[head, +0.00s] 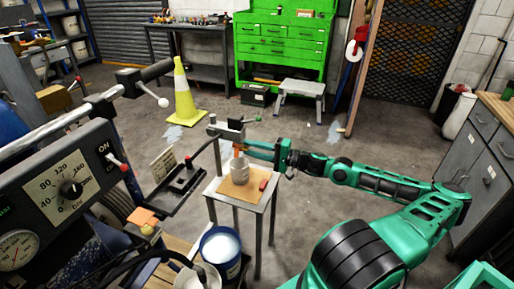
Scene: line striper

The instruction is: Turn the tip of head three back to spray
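A spray head (231,129), a dark block on a grey post, stands at the back of a small table in the head view. A small orange part shows just below it, partly behind my fingers; I cannot make out the tip or which way it points. My gripper (249,148) reaches in from the right, level, with its fingertips at or very near the underside of the head. The fingers are small here, so I cannot tell whether they are open, shut or touching the tip. No number on the head is readable.
Below my gripper, a light mug (239,168) and a red object (263,185) stand on the small table (228,197). The striper's control panel (66,190) and handlebar fill the left. A yellow cone (183,95) and step stool (299,92) stand behind on open floor.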

